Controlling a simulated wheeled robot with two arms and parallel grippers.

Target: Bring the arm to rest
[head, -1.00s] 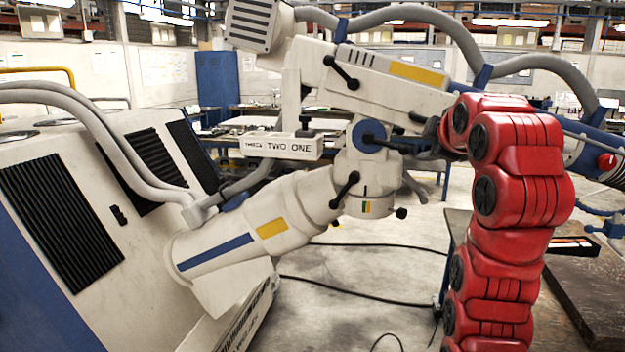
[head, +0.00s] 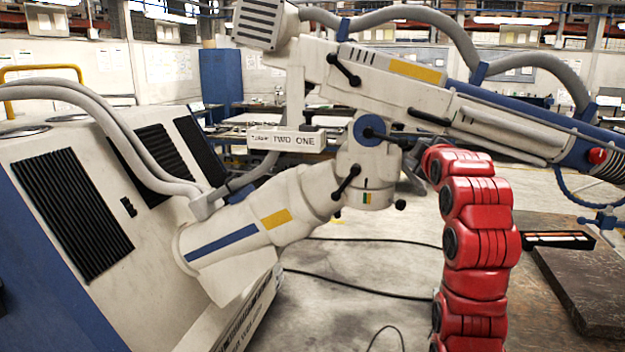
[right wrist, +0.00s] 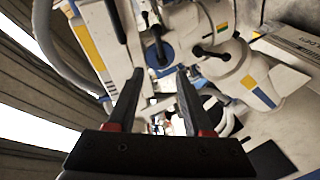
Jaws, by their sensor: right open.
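My right gripper (head: 412,158), on the red arm, is dark and small beside this joint, partly hidden by my arm. In the right wrist view its fingers (right wrist: 160,75) are open and empty, pointing at the joint. A black lever (right wrist: 159,45) shows beyond and between the fingertips, apparently untouched. My left gripper is out of view.
A white console (head: 100,200) with black vents stands at left. Grey hoses (head: 420,15) loop above the microscope arm. A dark-topped table (head: 590,285) stands at right. Black cables (head: 350,286) lie on the otherwise clear floor between.

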